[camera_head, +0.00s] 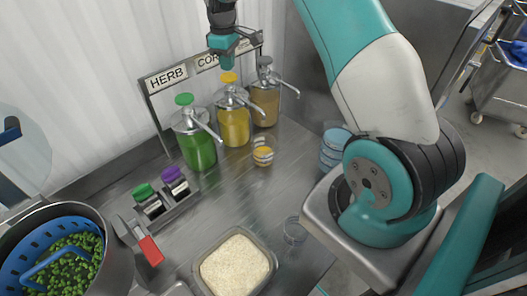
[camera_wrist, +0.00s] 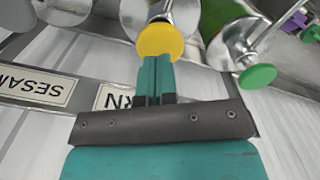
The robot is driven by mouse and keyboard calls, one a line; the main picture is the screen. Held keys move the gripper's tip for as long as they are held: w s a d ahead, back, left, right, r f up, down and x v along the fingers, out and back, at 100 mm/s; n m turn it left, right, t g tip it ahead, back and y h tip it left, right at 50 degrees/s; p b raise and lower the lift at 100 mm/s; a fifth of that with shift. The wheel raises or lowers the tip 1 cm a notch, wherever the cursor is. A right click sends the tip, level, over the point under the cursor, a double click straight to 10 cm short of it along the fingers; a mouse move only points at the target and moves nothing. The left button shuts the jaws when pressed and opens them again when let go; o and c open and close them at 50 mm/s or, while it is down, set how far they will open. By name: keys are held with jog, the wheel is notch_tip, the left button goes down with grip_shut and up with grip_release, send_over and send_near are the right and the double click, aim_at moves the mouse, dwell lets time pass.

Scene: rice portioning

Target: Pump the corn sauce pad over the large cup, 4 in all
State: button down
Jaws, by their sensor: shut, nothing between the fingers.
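The corn sauce dispenser (camera_head: 234,127) is a jar of yellow sauce with a metal pump and a round yellow pad (camera_head: 229,78). My gripper (camera_head: 226,65) is shut and empty, pointing down just above this pad. In the wrist view the closed fingertips (camera_wrist: 155,60) meet the edge of the yellow pad (camera_wrist: 160,40); whether they touch it I cannot tell. A clear cup (camera_head: 262,143) with yellow sauce in it stands under the corn spout; I take it as the large cup.
The herb dispenser (camera_head: 198,149) with its green pad (camera_wrist: 258,77) stands left of the corn jar, and a tan-sauce dispenser (camera_head: 266,101) stands right. Also on the counter are a rice tub (camera_head: 200,272), stacked blue cups (camera_head: 333,145), a clear cup (camera_head: 295,231) and shakers (camera_head: 149,205).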

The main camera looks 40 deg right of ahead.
jog(key=shift+r, duration=0.1)
notch_tip(320, 180, up, 6)
jog(key=p, duration=0.4)
dwell(0.5)
jog(key=s+a+y+b, duration=0.2)
jog(key=s+a+b, duration=0.9)
jog(key=s+a, duration=0.65)
jog(key=s+a+f+y+b, duration=0.1)
jog(key=s+a+f+b, duration=0.1)
jog(key=s, duration=0.7)
jog(key=s+a+f+y+b, duration=0.1)
jog(key=s+a+f+b, duration=0.2)
jog(key=s+a, duration=0.4)
jog(key=s+b, duration=0.1)
jog(key=s, duration=0.1)
jog(key=shift+s+f+n, duration=0.3)
